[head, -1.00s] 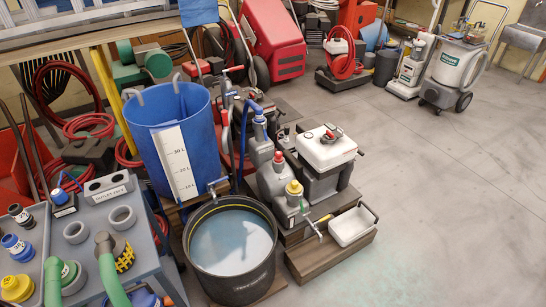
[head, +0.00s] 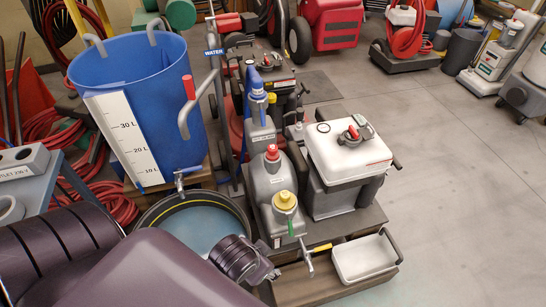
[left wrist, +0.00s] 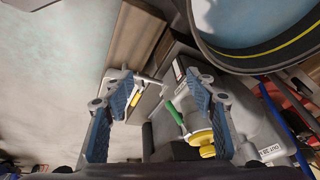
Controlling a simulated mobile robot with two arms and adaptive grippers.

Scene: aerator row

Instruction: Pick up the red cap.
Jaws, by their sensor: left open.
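The red cap (head: 273,152) sits on top of a grey jug (head: 268,184) in the middle of the head view. A yellow cap (head: 285,201) on a grey container stands in front of it and also shows in the left wrist view (left wrist: 202,138). My left gripper (left wrist: 160,90) is open and empty, with blue pads on both fingers. In the head view my left arm comes in from the lower left and ends over the black tub's front edge, below and left of the red cap. I cannot make out the red cap in the left wrist view. My right gripper is not in view.
A blue barrel (head: 140,85) with a litre scale stands behind the black tub of water (head: 200,220). A white-topped tank (head: 349,155) stands right of the jug. A white tray (head: 365,258) lies on the wooden step (head: 320,283).

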